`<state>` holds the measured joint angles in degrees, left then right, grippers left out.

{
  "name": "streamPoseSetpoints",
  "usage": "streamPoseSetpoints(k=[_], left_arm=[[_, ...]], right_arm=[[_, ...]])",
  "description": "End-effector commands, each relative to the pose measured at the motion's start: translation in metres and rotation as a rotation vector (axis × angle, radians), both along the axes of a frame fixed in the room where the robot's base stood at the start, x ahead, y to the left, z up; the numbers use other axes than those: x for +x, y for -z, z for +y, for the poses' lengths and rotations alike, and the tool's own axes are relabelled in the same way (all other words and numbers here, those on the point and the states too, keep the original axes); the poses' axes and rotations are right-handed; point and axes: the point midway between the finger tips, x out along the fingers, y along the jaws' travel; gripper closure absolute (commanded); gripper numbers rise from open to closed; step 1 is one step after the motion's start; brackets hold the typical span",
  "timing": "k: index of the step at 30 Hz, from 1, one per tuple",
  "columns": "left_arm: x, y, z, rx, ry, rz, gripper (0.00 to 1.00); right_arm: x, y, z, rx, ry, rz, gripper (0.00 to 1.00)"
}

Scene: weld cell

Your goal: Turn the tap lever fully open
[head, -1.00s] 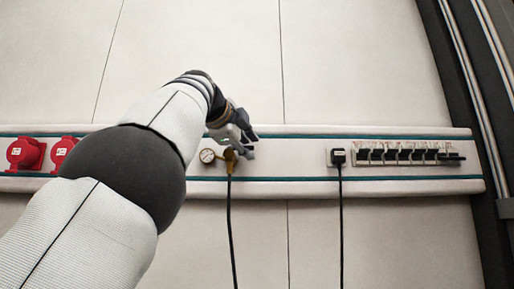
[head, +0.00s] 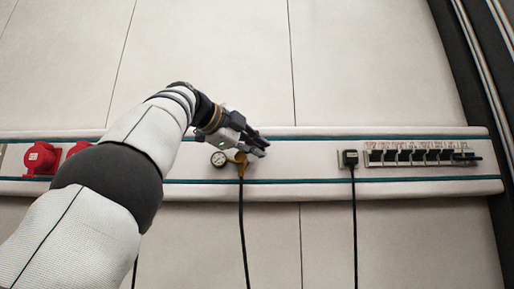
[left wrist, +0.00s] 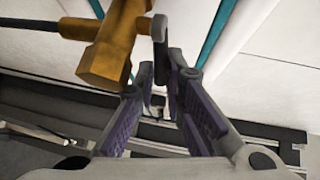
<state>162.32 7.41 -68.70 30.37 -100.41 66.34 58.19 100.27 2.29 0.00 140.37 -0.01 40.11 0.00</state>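The brass tap (head: 241,162) is on the wall rail, with a round gauge to its left and a black hose hanging below. In the left wrist view the brass body (left wrist: 112,42) fills the upper left, and a grey lever (left wrist: 160,42) stands beside it. My left gripper (head: 262,147) is at the tap's upper right. In the left wrist view its fingers (left wrist: 162,72) are apart, with the lever's end at the gap between the tips. I cannot tell whether either finger touches it. My right gripper is not in view.
The gauge (head: 219,159) is close beside the tap. Red sockets (head: 42,158) are at the left of the rail (head: 310,168). The wall above is clear.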

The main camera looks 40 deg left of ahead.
Motion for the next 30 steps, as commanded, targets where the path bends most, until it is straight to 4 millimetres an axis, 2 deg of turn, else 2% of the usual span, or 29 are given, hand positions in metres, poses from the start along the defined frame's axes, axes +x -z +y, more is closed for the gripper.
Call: streamPoseSetpoints(k=[1, 2, 17, 20, 23, 30], left_arm=[[0.000, 0.001, 0.000, 0.000, -0.001, 0.002, 0.77], [0.000, 0.001, 0.000, 0.000, -0.001, 0.002, 0.70], [0.002, 0.003, 0.001, -0.001, -0.008, 0.006, 0.70], [0.006, 0.003, -0.001, 0.000, -0.069, 0.009, 0.70], [0.014, 0.003, -0.001, 0.011, -0.245, 0.011, 0.70], [-0.048, -0.011, -0.015, -0.001, -0.271, -0.002, 0.70]], right_arm=[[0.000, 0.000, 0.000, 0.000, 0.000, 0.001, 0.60], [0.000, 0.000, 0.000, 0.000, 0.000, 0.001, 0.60], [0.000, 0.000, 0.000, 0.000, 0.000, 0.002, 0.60], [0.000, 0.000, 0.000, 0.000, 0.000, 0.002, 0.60], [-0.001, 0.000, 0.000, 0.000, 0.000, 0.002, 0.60], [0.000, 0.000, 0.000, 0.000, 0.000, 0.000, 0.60]])
